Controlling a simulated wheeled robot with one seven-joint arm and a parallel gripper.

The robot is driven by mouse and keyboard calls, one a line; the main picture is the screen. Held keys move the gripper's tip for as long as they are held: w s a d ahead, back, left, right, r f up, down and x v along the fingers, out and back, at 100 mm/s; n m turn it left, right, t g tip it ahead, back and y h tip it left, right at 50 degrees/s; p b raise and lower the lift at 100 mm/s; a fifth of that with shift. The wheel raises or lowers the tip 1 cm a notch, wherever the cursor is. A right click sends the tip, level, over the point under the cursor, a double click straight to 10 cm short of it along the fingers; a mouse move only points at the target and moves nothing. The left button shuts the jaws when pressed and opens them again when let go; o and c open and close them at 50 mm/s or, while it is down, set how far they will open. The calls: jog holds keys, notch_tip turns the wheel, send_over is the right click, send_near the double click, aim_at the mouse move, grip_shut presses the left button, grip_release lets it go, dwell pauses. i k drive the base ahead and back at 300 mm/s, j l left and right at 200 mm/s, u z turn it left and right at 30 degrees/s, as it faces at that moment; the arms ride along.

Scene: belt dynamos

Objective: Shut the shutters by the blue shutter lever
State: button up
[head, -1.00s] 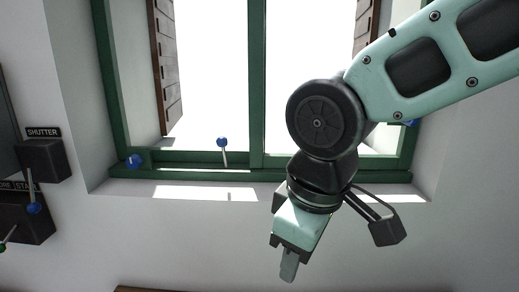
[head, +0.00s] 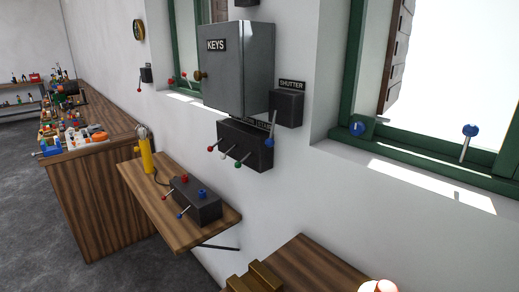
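The box labelled SHUTTER (head: 286,107) is mounted on the white wall, left of the near window. Its lever hangs down from the box and ends in a blue knob (head: 269,142), in front of the black lever box below. A brown slatted shutter (head: 397,55) stands folded back at the left side of the near window, so it is open there. The window's other side is out of view.
Close by are the black lever box (head: 245,146) and the grey KEYS cabinet (head: 238,68). The near window has a blue knob (head: 357,128) and a blue-tipped stick (head: 468,139). A wooden shelf (head: 165,215) juts out below. Grey floor (head: 65,225) is clear at left.

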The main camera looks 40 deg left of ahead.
aim_at(270, 142)
jog(key=u, duration=1.35)
